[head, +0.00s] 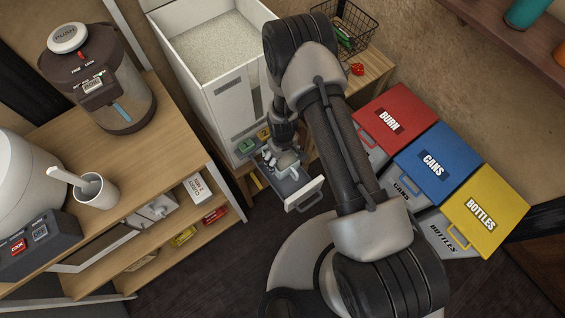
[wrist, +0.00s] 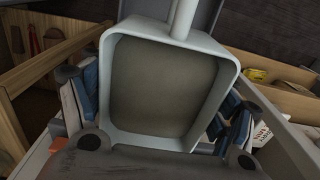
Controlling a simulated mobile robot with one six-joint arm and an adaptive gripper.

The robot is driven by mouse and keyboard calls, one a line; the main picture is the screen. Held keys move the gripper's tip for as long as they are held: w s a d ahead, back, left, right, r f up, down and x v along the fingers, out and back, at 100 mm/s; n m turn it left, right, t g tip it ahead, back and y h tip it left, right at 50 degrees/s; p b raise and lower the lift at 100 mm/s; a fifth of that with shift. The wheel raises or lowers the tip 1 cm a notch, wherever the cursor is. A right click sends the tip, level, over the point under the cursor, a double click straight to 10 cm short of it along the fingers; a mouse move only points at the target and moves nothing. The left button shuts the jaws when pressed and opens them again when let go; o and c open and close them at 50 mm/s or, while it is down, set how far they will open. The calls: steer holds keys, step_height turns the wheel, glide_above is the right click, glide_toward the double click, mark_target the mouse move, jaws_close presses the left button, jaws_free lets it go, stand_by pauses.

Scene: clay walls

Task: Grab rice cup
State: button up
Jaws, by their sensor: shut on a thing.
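The rice cup is a pale, square-mouthed cup with a handle and fills the middle of the wrist view (wrist: 226,62). Its inside looks plain grey-brown, and I cannot tell whether it holds anything. My gripper (wrist: 160,118) is shut on the cup, with a blue-padded finger at each side. In the head view, my gripper (head: 277,156) points down over the open drawer (head: 307,194) at the foot of the white rice dispenser (head: 207,95). A small pale part of the cup shows there; my gripper and arm hide much of it.
Red (head: 397,112), blue (head: 434,160) and yellow (head: 487,205) lidded bins stand to the right. A wire basket (head: 345,28) is behind. At left, a wooden shelf unit (head: 150,115) bears a push-top pot (head: 105,80), a white mug (head: 97,193) and a rice cooker (head: 25,195). Dark floor lies between.

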step_height(320, 180, up, 12)
steer(key=p, duration=0.3)
step_height(320, 180, up, 11)
steer(key=m, duration=0.3)
glide_above(283, 163)
steer(key=w+d, duration=0.2)
steer(key=d, duration=0.3)
steer(key=s+d+r+m, duration=0.1)
steer(key=d+r+m, duration=0.1)
steer(key=r, duration=0.3)
steer(key=s+d+r+m, duration=0.1)
steer(key=d+r, duration=0.4)
steer(key=r, duration=0.1)
steer(key=shift+s+r+m, duration=0.15)
steer(key=shift+r+m, duration=0.15)
steer(key=shift+m, duration=0.1)
